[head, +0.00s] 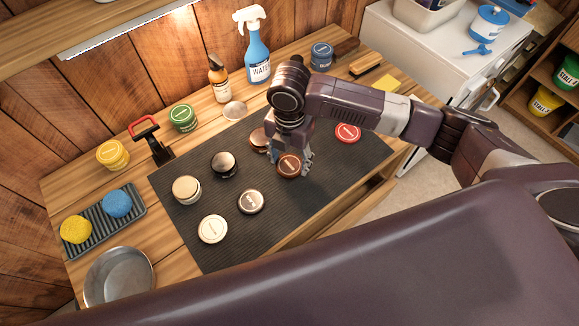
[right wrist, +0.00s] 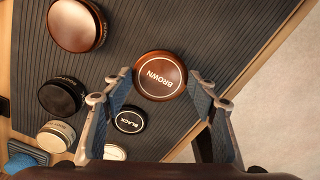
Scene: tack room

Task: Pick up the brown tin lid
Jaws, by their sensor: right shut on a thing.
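The brown tin lid (head: 289,165) is a round, glossy brown disc at the middle right of the dark mat. In the right wrist view the lid (right wrist: 160,76), marked BROWN, lies between the fingertips. My right gripper (head: 291,158) comes down from above and is shut on the lid, with a finger on either side. I cannot tell whether the lid touches the mat. A brown tin (head: 259,139) is just behind and left of the gripper, partly hidden by it; it also shows in the right wrist view (right wrist: 75,25). My left gripper is not in view.
On the ribbed mat (head: 225,246) are a red lid (head: 348,133), a black lid (head: 251,201), a pale lid (head: 213,229), a black tin (head: 224,165) and a pale tin (head: 186,189). Bottles (head: 256,55) stand behind. A metal bowl (head: 119,278) is at front left.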

